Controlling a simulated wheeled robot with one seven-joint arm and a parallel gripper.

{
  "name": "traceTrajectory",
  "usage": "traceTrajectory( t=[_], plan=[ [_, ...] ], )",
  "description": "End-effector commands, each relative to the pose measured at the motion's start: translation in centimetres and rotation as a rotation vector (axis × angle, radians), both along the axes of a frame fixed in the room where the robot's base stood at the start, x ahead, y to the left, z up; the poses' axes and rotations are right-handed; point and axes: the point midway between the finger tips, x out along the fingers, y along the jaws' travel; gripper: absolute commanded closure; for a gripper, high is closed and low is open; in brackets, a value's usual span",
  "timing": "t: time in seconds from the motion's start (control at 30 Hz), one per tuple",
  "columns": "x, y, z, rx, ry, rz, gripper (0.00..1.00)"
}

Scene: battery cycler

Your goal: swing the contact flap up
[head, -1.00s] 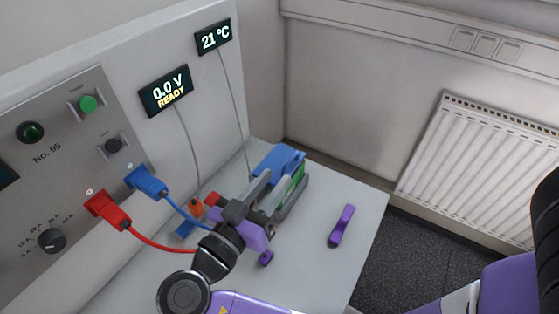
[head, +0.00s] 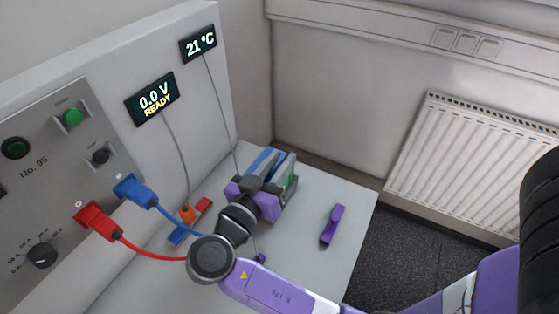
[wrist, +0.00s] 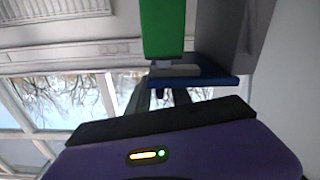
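The battery fixture stands near the back of the bench, with a blue part (head: 263,158) on top that may be the contact flap, and a green block (head: 291,181) at its right side. My gripper (head: 263,173) is at the fixture and covers much of it. In the wrist view, the green block (wrist: 163,28) meets a blue plate (wrist: 197,77). My gripper's dark fingers (wrist: 160,98) reach to just under that plate in the picture. I cannot tell whether they touch it or how far apart they are. The flap's hinge is hidden.
A purple tool (head: 332,226) lies on the bench (head: 310,250) to the right, with bare surface around it. Red (head: 100,221) and blue (head: 134,190) plugs with cables sit in the panel at left.

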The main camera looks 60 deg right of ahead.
Motion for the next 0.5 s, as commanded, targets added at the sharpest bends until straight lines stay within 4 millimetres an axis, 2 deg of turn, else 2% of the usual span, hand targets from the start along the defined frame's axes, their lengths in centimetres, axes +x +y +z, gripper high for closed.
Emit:
traceTrajectory(
  t=[0.03, 0.1, 0.5],
  plan=[
    [0.00, 0.01, 0.00, 0.000, 0.000, 0.000, 0.87],
    [0.00, 0.02, 0.01, 0.000, 0.000, 0.000, 1.00],
    [-0.08, 0.02, 0.02, 0.000, 0.001, -0.002, 1.00]
  ],
)
